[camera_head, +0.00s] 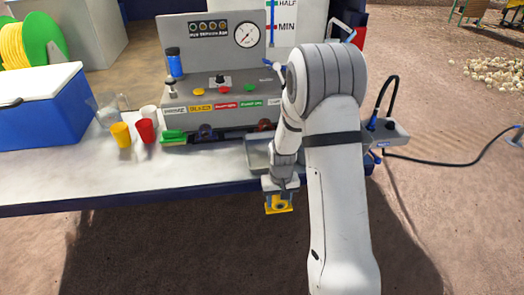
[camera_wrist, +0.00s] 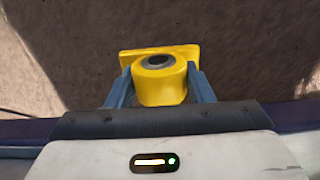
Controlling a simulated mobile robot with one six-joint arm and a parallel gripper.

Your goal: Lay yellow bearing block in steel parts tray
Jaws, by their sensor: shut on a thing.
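My gripper (camera_head: 279,190) is shut on the yellow bearing block (camera_head: 279,206). It holds the block in front of the table's near edge, over the brown ground. In the wrist view the yellow block (camera_wrist: 160,88) sits between the two blue-grey fingers of my gripper (camera_wrist: 160,84). The block has a flat plate and a round boss with a dark bore. A grey metal tray (camera_head: 257,155), apparently the steel parts tray, stands at the table's front edge. It lies behind and above my gripper in the picture. My arm hides much of it.
A grey control panel (camera_head: 224,95) with a gauge stands on the white table (camera_head: 80,185). A green-topped brush (camera_head: 173,137), red cup (camera_head: 145,130), yellow cup (camera_head: 121,134) and blue cooler (camera_head: 40,115) are to the left. The table's front left is clear.

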